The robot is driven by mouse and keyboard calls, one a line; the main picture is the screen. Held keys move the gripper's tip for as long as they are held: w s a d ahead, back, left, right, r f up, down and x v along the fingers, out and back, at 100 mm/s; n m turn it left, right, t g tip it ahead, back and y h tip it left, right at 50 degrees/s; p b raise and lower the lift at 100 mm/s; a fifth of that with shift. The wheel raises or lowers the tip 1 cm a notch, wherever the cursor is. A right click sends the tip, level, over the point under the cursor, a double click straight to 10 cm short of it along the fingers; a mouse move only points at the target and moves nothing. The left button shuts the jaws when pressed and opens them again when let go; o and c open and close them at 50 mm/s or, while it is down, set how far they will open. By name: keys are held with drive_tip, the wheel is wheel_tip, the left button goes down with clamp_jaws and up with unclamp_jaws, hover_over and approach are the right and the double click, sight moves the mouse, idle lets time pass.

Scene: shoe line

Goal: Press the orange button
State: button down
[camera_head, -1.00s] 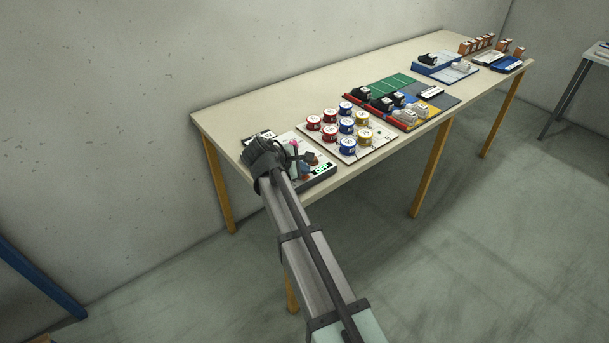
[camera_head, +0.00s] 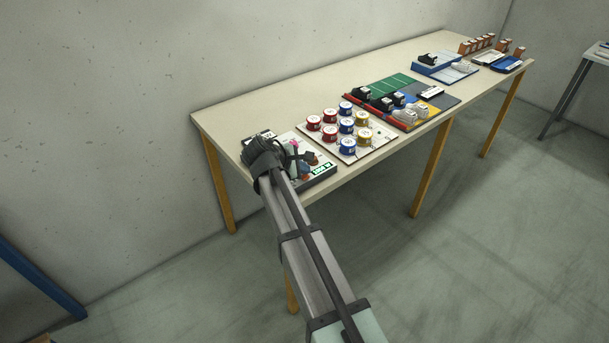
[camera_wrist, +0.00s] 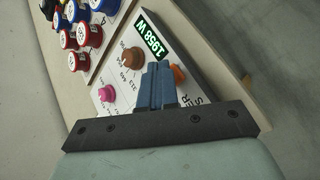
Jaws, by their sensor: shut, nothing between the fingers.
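The orange button (camera_wrist: 178,73) shows in the wrist view on a white panel (camera_wrist: 117,76), just right of my fingertips. My gripper (camera_wrist: 157,70) is shut, with its blue fingers together and nothing between them. The fingertips are over the panel, close beside the button; I cannot tell whether they touch it. In the head view my gripper (camera_head: 303,169) is low over the panel at the near left end of the table, and I cannot make out the button there.
A lit green display (camera_wrist: 152,34) reads 1958 W. A brown knob (camera_wrist: 132,57) and a pink knob (camera_wrist: 106,94) stand left of my fingers. A board of several red, blue and yellow spools (camera_head: 347,125) lies beside the panel on the table (camera_head: 225,115).

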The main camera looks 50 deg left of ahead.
drive_tip(key=shift+r, duration=3)
